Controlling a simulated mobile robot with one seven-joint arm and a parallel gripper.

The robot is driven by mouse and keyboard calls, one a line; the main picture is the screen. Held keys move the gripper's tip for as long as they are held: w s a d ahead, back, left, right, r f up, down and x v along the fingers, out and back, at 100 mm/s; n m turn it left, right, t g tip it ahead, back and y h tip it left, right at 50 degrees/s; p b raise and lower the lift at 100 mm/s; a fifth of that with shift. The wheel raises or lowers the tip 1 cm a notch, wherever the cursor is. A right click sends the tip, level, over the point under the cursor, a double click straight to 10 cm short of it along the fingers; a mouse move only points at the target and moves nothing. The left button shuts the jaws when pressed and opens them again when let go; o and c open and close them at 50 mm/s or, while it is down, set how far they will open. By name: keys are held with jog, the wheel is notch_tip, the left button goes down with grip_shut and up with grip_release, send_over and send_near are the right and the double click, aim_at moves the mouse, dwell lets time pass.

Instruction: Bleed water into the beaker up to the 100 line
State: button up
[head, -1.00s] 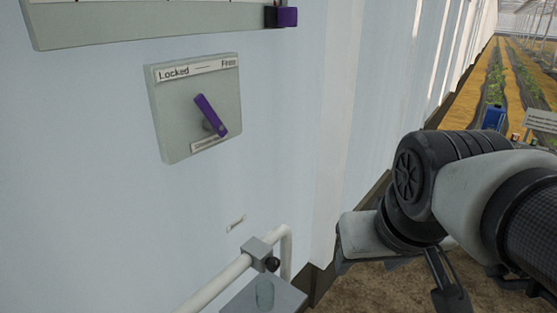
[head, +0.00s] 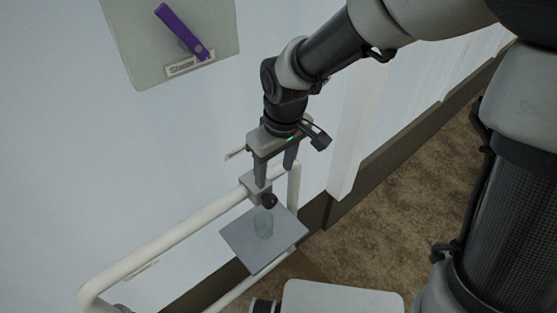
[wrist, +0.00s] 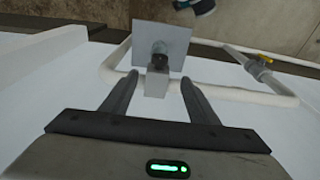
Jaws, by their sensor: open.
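A small clear beaker (head: 263,225) stands on a square grey plate (head: 285,250) beside the wall. Its marks and water level are too small to read. Just above it, a grey block (head: 253,184) with a black knob (head: 269,201) sits on the white pipe (head: 170,238). My gripper (head: 275,172) is open and empty, pointing down just above the block and knob. In the wrist view the fingers (wrist: 160,82) reach toward either side of the block (wrist: 157,84), with the black knob (wrist: 159,61) beyond the fingertips. I cannot tell whether they touch it.
A panel with a purple lever (head: 183,32) is on the wall at upper left. A yellow-handled fitting (wrist: 264,60) sits on another pipe in the wrist view. Brown floor (head: 400,200) lies open to the right.

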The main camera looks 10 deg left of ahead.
aim_at(269, 200)
jog(key=f, duration=0.4)
jog(key=w+a+f, duration=0.1)
jog(key=f, duration=0.3)
jog(key=f+b, duration=0.1)
jog(key=f, duration=0.4)
jog(key=shift+w+a+f, duration=0.1)
jog(key=shift+w+a, duration=0.05)
jog(key=shift+a, duration=0.05)
jog(key=c, duration=1)
jog(key=shift+f+b, duration=0.2)
jog(key=shift+b, duration=0.4)
jog(key=shift+c, duration=0.2)
jog(key=shift+a+f+b, duration=0.1)
jog(key=shift+f+b, duration=0.05)
jog(key=shift+b, duration=0.5)
jog(key=shift+t+h+b, duration=0.4)
jog(key=shift+b, duration=0.6)
jog(key=t+b, duration=0.1)
jog(key=b, duration=0.3)
jog(key=h+b, duration=0.1)
jog(key=b, duration=0.3)
jog(key=shift+s+a+t, duration=0.2)
jog(key=shift+s+t, duration=0.1)
jog(key=shift+t, duration=0.1)
jog(key=shift+h+b, duration=0.3)
jog(key=shift+b, duration=0.1)
jog(key=shift+r, duration=0.25)
